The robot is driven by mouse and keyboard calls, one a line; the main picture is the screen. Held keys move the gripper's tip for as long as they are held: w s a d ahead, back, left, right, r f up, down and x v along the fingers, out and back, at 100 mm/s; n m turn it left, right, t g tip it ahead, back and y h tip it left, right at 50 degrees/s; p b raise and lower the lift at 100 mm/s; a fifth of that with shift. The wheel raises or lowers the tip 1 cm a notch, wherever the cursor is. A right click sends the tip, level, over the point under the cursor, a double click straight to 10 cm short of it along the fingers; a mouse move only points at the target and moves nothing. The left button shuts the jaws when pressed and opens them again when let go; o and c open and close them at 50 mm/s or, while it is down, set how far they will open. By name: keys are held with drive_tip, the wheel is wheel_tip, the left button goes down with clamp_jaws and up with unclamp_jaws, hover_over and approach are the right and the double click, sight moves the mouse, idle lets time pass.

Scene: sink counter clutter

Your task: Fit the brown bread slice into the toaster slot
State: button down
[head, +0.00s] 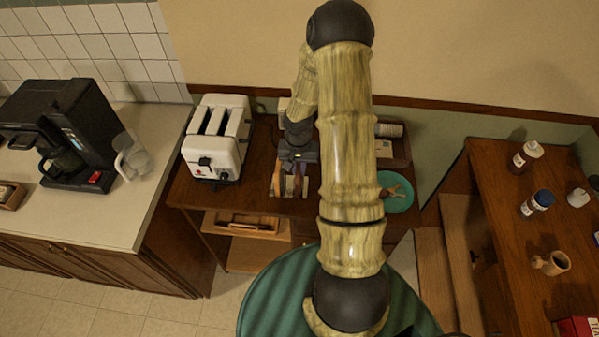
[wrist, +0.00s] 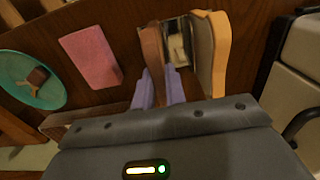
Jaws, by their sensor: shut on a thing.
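The white toaster (head: 210,150) stands on the dark wooden table, its two top slots open and empty-looking. Its pale side shows at the right edge of the wrist view (wrist: 298,75). My gripper (head: 290,172) is to the right of the toaster. In the wrist view its purple fingers (wrist: 161,88) are closed on the brown bread slice (wrist: 152,45), which stands on edge. A tan slice-like piece (wrist: 213,50) stands upright to its right, with a pale holder between them. I cannot tell whether the brown slice touches the table or holder.
A pink flat pad (wrist: 90,56) and a teal plate (head: 398,200) with a brown item lie on the other side of my gripper from the toaster. A coffee maker (head: 65,130) stands on the left counter. A tray (head: 393,150) sits behind my arm.

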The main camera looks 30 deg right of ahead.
drive_tip(key=shift+r, duration=0.15)
wheel_tip(320, 180, up, 10)
drive_tip(key=b, duration=0.2)
drive_tip(key=shift+f+b, duration=0.2)
drive_tip(key=shift+b, duration=0.1)
drive_tip(key=shift+r, duration=0.1)
wheel_tip(320, 180, up, 10)
drive_tip(key=shift+d+f+p, duration=0.15)
drive_tip(key=shift+f+p, duration=0.05)
drive_tip(key=shift+p, duration=0.15)
drive_tip(key=shift+w, duration=0.1)
